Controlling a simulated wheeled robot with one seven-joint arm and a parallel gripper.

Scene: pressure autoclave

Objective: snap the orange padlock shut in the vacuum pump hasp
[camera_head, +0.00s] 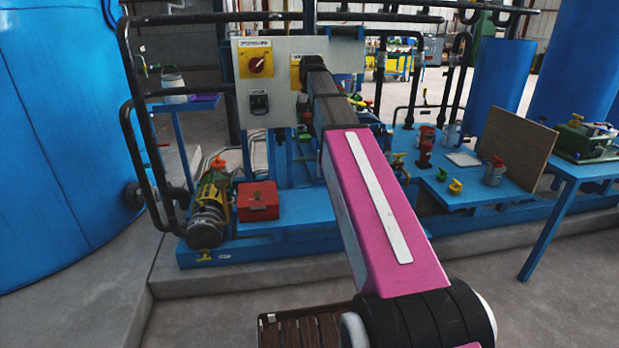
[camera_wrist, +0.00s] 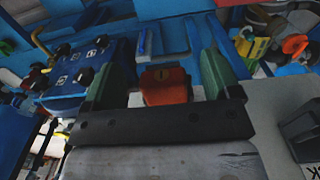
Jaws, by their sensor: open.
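The orange padlock (camera_wrist: 165,87) shows in the wrist view, with a dark keyhole mark on its face. My gripper (camera_wrist: 166,62) is open, with one green finger on each side of the padlock and visible gaps between. The padlock's shackle and the hasp are not visible, so I cannot tell how they sit together. In the head view my arm reaches to a yellow plate (camera_head: 296,70) on the grey control panel (camera_head: 283,105). The plate's lettering is partly covered, and my arm hides the gripper and padlock there.
A red rotary switch (camera_head: 257,65) on a yellow plate and a black fitting (camera_head: 259,102) are on the panel's left. Black pipes (camera_head: 127,70) frame the panel. A red box (camera_head: 258,201) and a pump (camera_head: 208,215) stand below. A blue table (camera_head: 465,190) holds small parts at right.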

